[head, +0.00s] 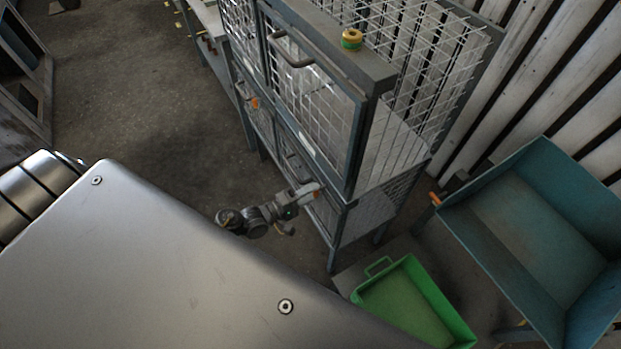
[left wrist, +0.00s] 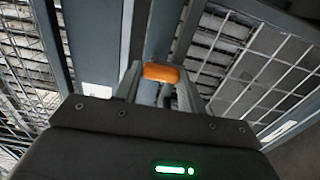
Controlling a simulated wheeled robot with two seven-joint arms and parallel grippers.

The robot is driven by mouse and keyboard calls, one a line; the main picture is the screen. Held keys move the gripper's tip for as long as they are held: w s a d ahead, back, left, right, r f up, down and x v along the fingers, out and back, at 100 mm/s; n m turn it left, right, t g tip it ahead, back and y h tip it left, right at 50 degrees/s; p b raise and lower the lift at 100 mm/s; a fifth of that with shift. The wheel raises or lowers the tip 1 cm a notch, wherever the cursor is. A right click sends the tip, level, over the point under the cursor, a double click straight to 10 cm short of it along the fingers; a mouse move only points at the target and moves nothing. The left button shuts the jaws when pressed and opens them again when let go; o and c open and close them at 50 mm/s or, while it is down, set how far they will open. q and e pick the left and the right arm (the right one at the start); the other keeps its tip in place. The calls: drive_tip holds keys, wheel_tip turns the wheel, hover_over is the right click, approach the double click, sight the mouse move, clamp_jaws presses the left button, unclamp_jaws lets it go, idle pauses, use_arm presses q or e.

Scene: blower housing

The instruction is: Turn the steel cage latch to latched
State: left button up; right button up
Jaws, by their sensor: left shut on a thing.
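The steel cage (head: 370,80) has wire-mesh walls and a grey-blue frame, and stands in the upper middle of the head view. An orange latch handle (head: 316,187) sits at the cage's near corner post. It also shows in the left wrist view (left wrist: 161,72), crosswise between the fingers. My left gripper (head: 308,191) is at this latch and shut on it. The fingers show on both sides of the orange part in the left wrist view. Whether the latch stands latched cannot be told. My right gripper is not in view.
A second orange part (head: 254,102) is farther along the cage front. A yellow-green roll (head: 352,39) sits on the cage top. A green tray (head: 447,322) and a teal bin (head: 462,255) stand at the lower right. Open floor (head: 150,110) lies left of the cage.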

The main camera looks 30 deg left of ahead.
use_arm(q)
drive_tip(key=o, duration=1)
drive_tip(key=shift+s, duration=0.1)
drive_tip(key=shift+b+v, duration=1)
drive_tip(key=shift+v, duration=4.35)
